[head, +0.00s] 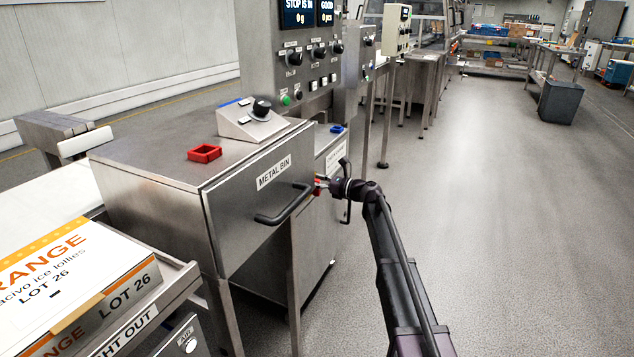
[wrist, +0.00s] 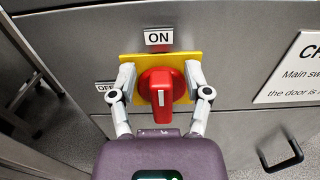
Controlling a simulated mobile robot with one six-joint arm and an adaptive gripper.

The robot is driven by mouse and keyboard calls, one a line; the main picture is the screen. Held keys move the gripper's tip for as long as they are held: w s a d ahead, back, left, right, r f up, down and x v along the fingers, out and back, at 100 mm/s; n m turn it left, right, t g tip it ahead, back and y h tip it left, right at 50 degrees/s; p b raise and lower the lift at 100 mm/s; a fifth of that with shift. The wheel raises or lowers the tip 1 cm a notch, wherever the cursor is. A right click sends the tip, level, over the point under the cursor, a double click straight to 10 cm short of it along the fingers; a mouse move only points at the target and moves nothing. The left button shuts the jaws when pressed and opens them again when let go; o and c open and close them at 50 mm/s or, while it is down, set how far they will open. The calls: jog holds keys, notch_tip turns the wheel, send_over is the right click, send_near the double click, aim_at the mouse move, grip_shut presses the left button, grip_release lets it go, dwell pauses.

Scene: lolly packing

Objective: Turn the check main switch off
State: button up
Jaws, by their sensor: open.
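The check main switch (wrist: 161,90) is a red rotary handle on a yellow plate (wrist: 184,58), fixed to a grey metal cabinet front. Its handle stands upright, toward the "ON" label (wrist: 158,37) above it. The "OFF" label (wrist: 105,87) is at the plate's left. My gripper (wrist: 160,77) is open in the wrist view, with one finger on each side of the red handle; I cannot tell whether they touch it. In the head view my gripper (head: 322,185) is at the cabinet beyond the metal bin, and the switch is mostly hidden there.
The metal bin drawer (head: 240,200) has a black handle (head: 285,205) sticking out left of my gripper. A white sign (wrist: 292,72) and a black handle (wrist: 282,154) are right of the switch. The floor (head: 500,200) to the right is clear.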

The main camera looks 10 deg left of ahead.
jog(key=shift+d+r, duration=0.1)
grip_shut()
